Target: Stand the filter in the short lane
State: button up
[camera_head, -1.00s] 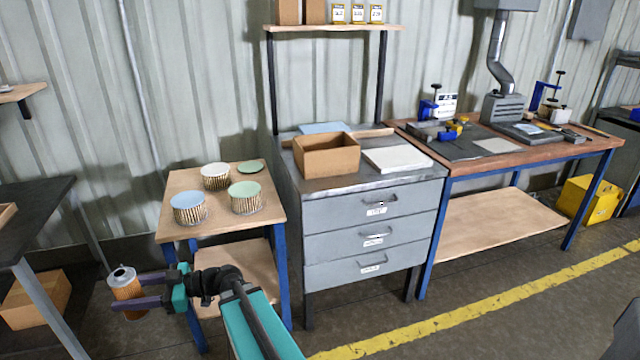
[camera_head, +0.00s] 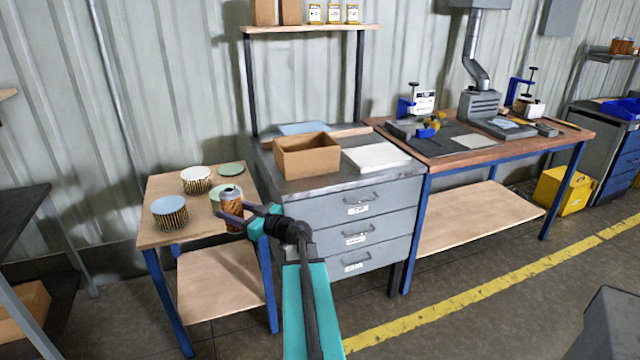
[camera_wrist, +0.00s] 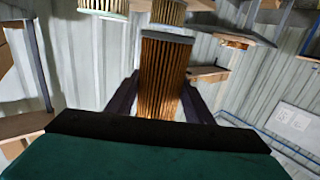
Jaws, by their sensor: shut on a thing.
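My gripper (camera_head: 232,213) is shut on a brown pleated filter with a grey cap (camera_head: 231,197), held roughly upright at the right side of the small wooden table (camera_head: 150,240). The held filter (camera_wrist: 163,80) stands between the dark fingers in the wrist view. On the table are a blue-topped filter (camera_head: 170,207), a white-topped filter (camera_head: 195,175) and a green-topped filter (camera_head: 214,191), partly hidden behind the held one. A flat green disc (camera_head: 231,169) lies at the back right. I see no lane markings; whether the held filter touches the table I cannot tell.
A grey drawer cabinet (camera_head: 370,222) with an open cardboard box (camera_head: 307,158) stands right of the table. A dark table (camera_head: 22,212) is at the left. The small table's front left corner looks clear. A workbench (camera_head: 480,150) stands farther right.

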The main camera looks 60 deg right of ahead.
jog(key=s+d+r+m+g+h, duration=0.1)
jog(key=s+d+r+m+h, duration=0.1)
jog(key=s+d, duration=0.5)
jog(key=s+d+r+m+g+h, duration=0.1)
jog(key=s+d+h, duration=0.4)
jog(key=d, duration=0.7)
jog(key=s+d+r+m+g+h, duration=0.1)
jog(key=s+d+r+m+h, duration=0.2)
jog(key=s+d, duration=0.6)
jog(key=shift+s+d+r+m+h+p, duration=0.25)
jog(key=shift+s+r+m+h+p, duration=0.25)
jog(key=shift+m, duration=0.4)
jog(key=shift+w+f, duration=0.1)
jog(key=shift+f, duration=0.05)
jog(key=a+f+x, duration=0.1)
jog(key=x, duration=1.3)
jog(key=shift+w+d+f, duration=0.15)
jog(key=shift+w+d, duration=0.1)
jog(key=shift+w, duration=0.3)
jog(key=shift+w+d+f+b, duration=0.1)
jog(key=shift+w+f+b, duration=0.1)
jog(key=shift+f, duration=0.4)
jog(key=shift+w+d+f+b, duration=0.15)
jog(key=shift+f+b, duration=0.1)
jog(key=shift+f, duration=0.35)
jog(key=shift+w+d+f+b, duration=0.1)
jog(key=shift+w+f+b, duration=0.1)
jog(key=shift+f, duration=0.4)
jog(key=shift+f, duration=0.1)
